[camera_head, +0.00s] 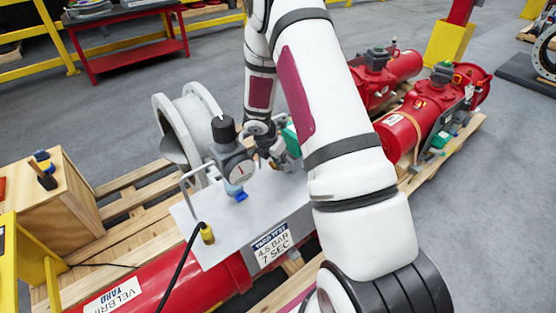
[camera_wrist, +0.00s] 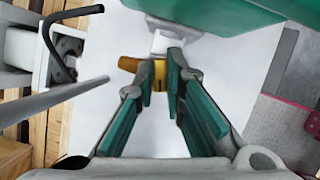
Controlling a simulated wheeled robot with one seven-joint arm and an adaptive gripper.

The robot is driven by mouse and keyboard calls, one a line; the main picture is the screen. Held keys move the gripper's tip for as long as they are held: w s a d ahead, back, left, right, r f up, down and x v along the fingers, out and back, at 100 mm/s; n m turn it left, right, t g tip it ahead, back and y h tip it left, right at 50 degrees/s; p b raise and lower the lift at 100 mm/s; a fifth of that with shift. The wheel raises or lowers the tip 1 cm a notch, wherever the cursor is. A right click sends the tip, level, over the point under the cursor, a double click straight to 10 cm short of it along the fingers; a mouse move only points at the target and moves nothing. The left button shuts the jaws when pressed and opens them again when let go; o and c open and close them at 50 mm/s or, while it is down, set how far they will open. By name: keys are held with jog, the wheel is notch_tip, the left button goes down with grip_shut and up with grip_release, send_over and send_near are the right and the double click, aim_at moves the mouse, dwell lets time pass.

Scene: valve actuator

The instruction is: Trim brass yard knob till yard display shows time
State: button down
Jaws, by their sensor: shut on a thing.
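In the wrist view, my gripper (camera_wrist: 162,72) has its two green-padded fingers closed around a small brass knob (camera_wrist: 129,64). Part of the knob sticks out to the left of the fingers, and the rest is between or behind them. A white piece (camera_wrist: 160,42) is just beyond the fingertips, under a green body (camera_wrist: 215,12). In the head view my gripper (camera_head: 270,148) is over the grey plate, and the knob cannot be made out. A yard test sign (camera_head: 271,243) reads 4.5 bar, 7 sec. I cannot make out a yard display showing time.
A regulator with a round gauge (camera_head: 239,172) stands left of my gripper on the plate (camera_head: 213,247). A bent metal handle (camera_head: 187,185) and a black cable (camera_head: 180,262) are nearby. A grey flanged valve (camera_head: 185,125) stands behind. Red actuators (camera_head: 425,112) are at the right.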

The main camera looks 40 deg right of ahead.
jog(key=shift+s+d+f, duration=0.1)
jog(key=shift+d, duration=0.05)
jog(key=c, duration=1.7)
grip_release()
jog(key=shift+o, duration=0.2)
jog(key=shift+r, duration=0.25)
jog(key=v, duration=1.1)
jog(key=shift+r, duration=0.25)
